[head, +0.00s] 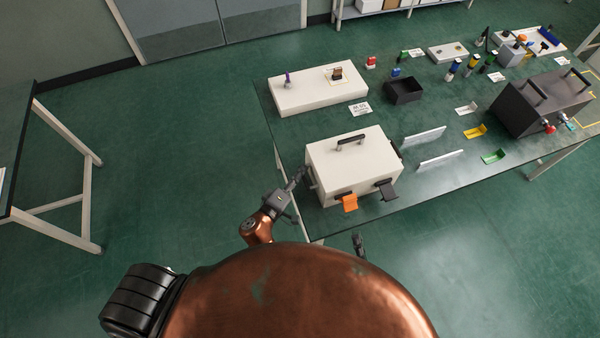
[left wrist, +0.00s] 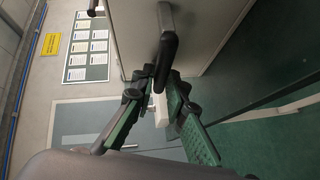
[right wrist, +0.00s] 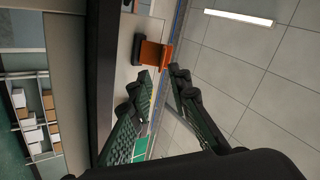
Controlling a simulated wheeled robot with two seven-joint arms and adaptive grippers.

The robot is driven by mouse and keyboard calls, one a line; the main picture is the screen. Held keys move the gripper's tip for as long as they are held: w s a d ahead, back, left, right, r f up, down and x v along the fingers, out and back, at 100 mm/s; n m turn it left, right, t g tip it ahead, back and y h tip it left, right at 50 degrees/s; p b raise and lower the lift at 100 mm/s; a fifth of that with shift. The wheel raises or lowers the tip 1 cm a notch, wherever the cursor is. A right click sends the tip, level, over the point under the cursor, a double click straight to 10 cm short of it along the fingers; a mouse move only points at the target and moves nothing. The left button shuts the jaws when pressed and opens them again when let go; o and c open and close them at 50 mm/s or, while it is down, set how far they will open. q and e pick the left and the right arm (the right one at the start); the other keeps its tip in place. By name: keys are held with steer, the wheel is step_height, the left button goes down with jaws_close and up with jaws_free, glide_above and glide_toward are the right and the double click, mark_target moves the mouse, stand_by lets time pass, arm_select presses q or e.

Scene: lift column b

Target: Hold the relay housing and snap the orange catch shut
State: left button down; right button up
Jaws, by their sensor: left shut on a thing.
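The relay housing (head: 345,150) is a white box with a black top handle, at the table's near left corner. The orange catch (head: 349,203) sticks out from its front face, beside a similar black catch (head: 386,189). My left gripper (head: 301,174) is at the housing's left side. In the left wrist view its fingers (left wrist: 163,82) are shut on a dark side handle (left wrist: 168,42). My right gripper (head: 357,236) is in front of the housing, below the orange catch. In the right wrist view its fingers (right wrist: 163,72) are apart and empty, with the orange catch (right wrist: 154,54) just beyond the tips.
Two white strips (head: 424,136) lie right of the housing. Small coloured brackets (head: 475,131) lie further right, near a dark grey box (head: 541,103). A white block (head: 318,92) and black bin (head: 403,91) stand behind. Floor left of the table is clear.

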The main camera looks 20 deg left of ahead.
mark_target(348, 201)
arm_select(q)
steer(key=shift+f, duration=0.1)
arm_select(e)
steer(key=a+g, duration=0.1)
steer(key=a+r+m+g, duration=0.1)
steer(key=g, duration=0.1)
steer(key=shift+w+r, duration=0.15)
jaws_close()
steer(key=shift+w+a+r+m+g+h, duration=0.3)
steer(key=shift+w+r+m+h, duration=0.2)
steer(key=shift+w+m+h, duration=0.3)
steer(key=shift+w+a+r+m+g+h, duration=0.2)
steer(key=shift+w+r+m+g+h, duration=0.3)
steer(key=shift+w+m+h, duration=0.3)
steer(key=shift+w+a+r+m+g+h, duration=0.3)
steer(key=shift+w+r+m+h, duration=0.3)
steer(key=shift+w, duration=0.35)
